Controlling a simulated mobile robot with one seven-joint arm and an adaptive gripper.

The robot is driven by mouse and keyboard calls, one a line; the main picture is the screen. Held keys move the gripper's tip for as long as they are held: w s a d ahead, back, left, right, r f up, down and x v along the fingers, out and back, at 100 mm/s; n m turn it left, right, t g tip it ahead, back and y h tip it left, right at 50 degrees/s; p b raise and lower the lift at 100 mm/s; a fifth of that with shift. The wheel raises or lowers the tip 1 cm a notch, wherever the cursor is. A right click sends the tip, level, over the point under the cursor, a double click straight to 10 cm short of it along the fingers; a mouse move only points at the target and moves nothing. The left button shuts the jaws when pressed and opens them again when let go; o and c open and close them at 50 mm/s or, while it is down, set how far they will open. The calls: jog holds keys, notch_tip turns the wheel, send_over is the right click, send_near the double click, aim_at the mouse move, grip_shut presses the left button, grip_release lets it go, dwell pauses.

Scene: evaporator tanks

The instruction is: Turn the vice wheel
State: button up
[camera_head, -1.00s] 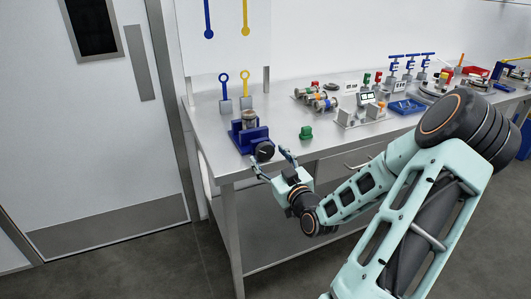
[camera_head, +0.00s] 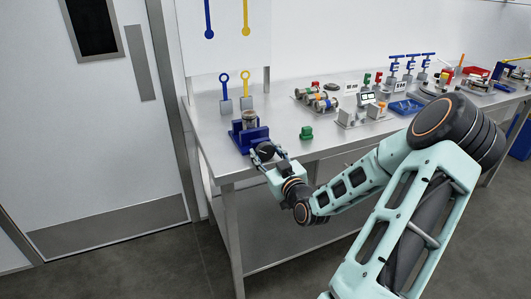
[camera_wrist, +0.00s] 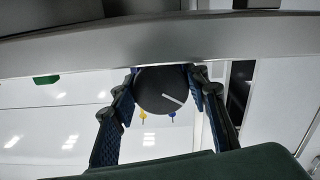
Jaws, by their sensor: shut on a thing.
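The vice (camera_head: 247,137) is blue and stands at the left front corner of the steel bench, with a round metal piece (camera_head: 249,118) upright in it. Its dark round wheel (camera_head: 265,148) faces the bench's front edge. In the wrist view the wheel (camera_wrist: 160,92) sits between my two fingers and bears a short, slanted pale line on its face. My gripper (camera_head: 267,153) is shut on the wheel, with a finger on either side; it also shows in the wrist view (camera_wrist: 162,88). The vice body behind the wheel is mostly hidden in the wrist view.
Valves and instruments (camera_head: 365,98) fill the bench further right. A grey door (camera_head: 100,130) is at the left.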

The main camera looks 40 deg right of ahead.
jog(key=shift+m+p, duration=0.65)
jog(key=shift+m, duration=1.75)
jog(key=o, duration=1.2)
jog(key=shift+c, duration=0.2)
jog(key=v, duration=1.2)
jog(key=shift+a, duration=0.1)
